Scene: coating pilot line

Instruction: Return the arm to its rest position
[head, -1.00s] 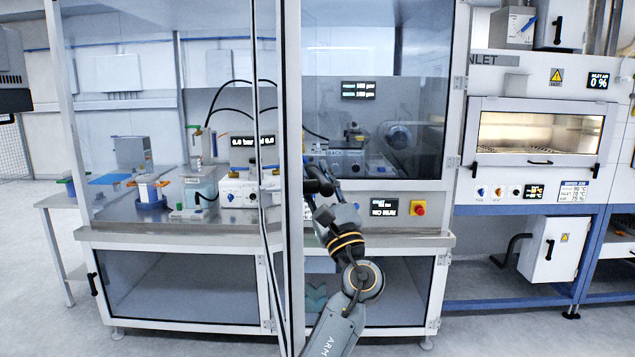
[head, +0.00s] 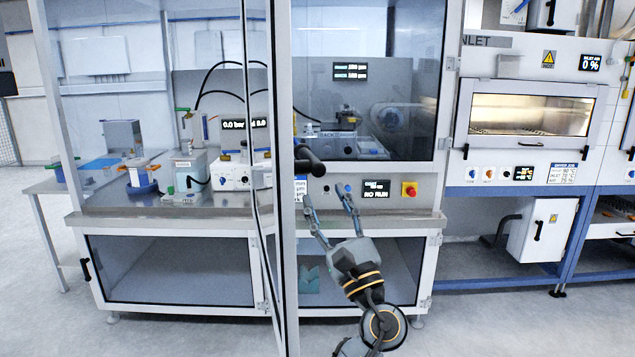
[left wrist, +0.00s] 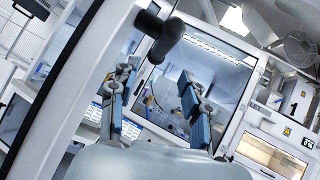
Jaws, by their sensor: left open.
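My left gripper (head: 327,194) is in front of the coating cabinet, in the lower middle of the head view. Its two fingers point up and are spread apart, with nothing between them. The black door handle (head: 308,161) is just above the fingertips and looks clear of them. In the left wrist view, the open fingers (left wrist: 156,82) frame the cabinet, and the black handle (left wrist: 165,40) lies beyond them at the top. My left forearm comes up from the bottom edge. My right gripper is in neither view.
The glass door (head: 283,225), with a white frame, stands swung out toward me, just left of my gripper. Behind the gripper are a NO RUN display (head: 376,190) and a red stop button (head: 409,189). A dryer (head: 528,110) stands at the right; open floor lies before it.

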